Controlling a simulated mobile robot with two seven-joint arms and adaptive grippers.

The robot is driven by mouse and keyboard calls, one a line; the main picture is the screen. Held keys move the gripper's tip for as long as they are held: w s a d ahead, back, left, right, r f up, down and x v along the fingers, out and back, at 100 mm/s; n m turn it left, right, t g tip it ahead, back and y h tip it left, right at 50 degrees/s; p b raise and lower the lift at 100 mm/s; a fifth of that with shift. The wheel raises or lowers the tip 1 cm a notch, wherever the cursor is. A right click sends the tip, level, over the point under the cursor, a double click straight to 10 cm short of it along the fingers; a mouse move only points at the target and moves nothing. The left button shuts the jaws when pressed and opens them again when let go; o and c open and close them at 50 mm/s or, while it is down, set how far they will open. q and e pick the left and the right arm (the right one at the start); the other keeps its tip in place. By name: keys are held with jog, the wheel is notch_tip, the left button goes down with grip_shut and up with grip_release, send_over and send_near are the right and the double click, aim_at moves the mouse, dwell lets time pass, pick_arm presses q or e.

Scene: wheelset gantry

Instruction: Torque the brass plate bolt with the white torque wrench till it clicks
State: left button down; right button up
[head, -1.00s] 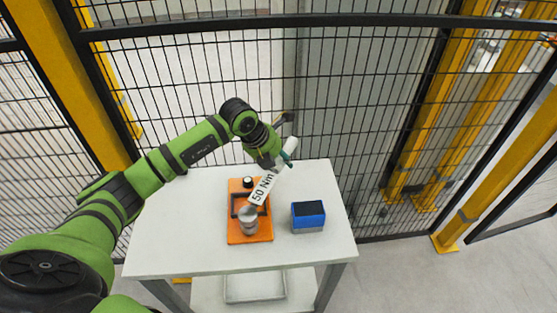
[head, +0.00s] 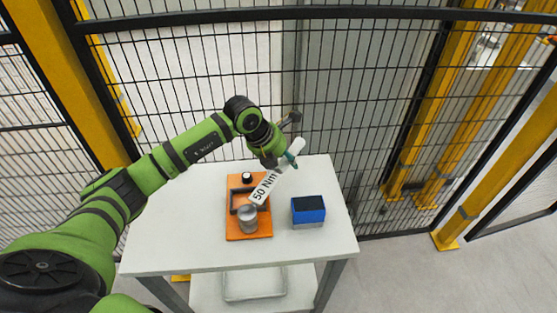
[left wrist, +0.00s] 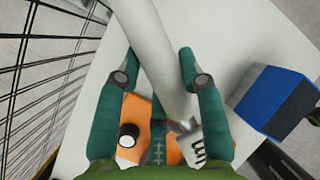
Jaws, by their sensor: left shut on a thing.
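The white torque wrench (head: 264,189) carries a "50 Nm" label and slants over the orange base (head: 236,232) on the table. My left gripper (head: 282,160) is shut on the wrench near its upper end. In the left wrist view, the pale wrench shaft (left wrist: 152,50) runs between my teal fingers (left wrist: 160,85). The wrench's lower end is near a grey metal cylinder (head: 248,219) on the base; I cannot tell whether they touch. A dark frame stands on the base, partly behind the wrench. I cannot make out the brass plate or its bolt. My right gripper is not in view.
A blue box (head: 308,212) stands on the white table (head: 180,235), right of the base. A small black-and-white knob (head: 247,178) is at the base's far end. Black mesh fence (head: 350,90) rises behind the table. The table's left part is clear.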

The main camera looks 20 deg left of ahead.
pick_arm(q)
jog(key=shift+d+r+m, duration=0.1)
jog(key=shift+d+m, duration=0.2)
jog(key=shift+d, duration=0.2)
jog(key=shift+s+d+m+g+h+b, duration=0.15)
jog(key=shift+d+m+g+h+b, duration=0.25)
jog(key=shift+d+m, duration=0.65)
jog(key=shift+a+n, duration=0.4)
jog(key=shift+n, duration=0.15)
jog(key=shift+r, duration=0.1)
jog(key=shift+r+p, duration=1.6)
jog(key=shift+r, duration=0.8)
